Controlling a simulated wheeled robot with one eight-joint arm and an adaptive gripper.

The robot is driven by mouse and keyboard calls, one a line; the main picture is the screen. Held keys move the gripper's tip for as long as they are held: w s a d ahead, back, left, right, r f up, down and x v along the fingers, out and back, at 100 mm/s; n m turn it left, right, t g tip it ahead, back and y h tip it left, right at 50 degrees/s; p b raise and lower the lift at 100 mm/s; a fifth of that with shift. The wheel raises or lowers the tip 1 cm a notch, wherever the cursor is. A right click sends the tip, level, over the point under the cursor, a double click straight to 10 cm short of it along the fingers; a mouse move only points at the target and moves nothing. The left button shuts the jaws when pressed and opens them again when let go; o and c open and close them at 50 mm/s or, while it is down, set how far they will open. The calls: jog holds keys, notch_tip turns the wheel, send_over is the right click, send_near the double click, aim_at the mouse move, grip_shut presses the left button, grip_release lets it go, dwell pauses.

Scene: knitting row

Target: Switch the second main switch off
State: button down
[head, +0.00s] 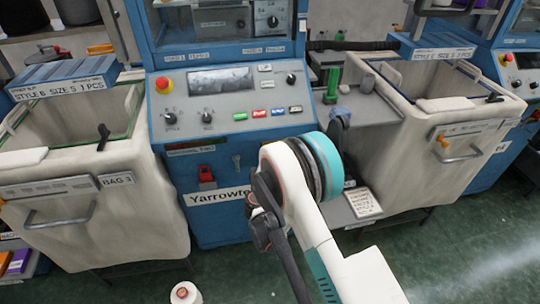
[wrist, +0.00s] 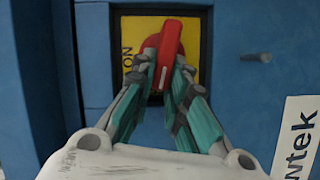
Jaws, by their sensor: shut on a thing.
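A red rotary switch handle (wrist: 169,52) sits on a yellow plate (wrist: 133,32) set in a dark frame in a blue panel. The plate carries the word ON, left of the handle in the wrist view. The handle stands almost upright in that picture, leaning slightly. My gripper (wrist: 166,75) is shut on the handle, one finger on each side. The fingers hide part of the plate. In the head view, my arm covers part of the blue machine front and my fingers cannot be made out.
A red switch-like part (head: 206,174) shows on the blue machine (head: 215,230); I cannot tell whether it is the gripped one. A grey peg (wrist: 256,57) sticks out near the gripper. Fabric bins stand left (head: 85,185) and right (head: 440,125). A white spool (head: 186,293) is low in front.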

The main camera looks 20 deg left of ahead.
jog(key=shift+w+d+f+n+t, duration=0.15)
jog(key=shift+n+t, duration=0.1)
jog(key=shift+n, duration=0.25)
jog(key=shift+f+n+t, duration=0.15)
jog(key=shift+n+t, duration=0.1)
jog(key=shift+n, duration=0.25)
jog(key=c, duration=1.6)
grip_release()
jog(key=shift+w+d, duration=0.1)
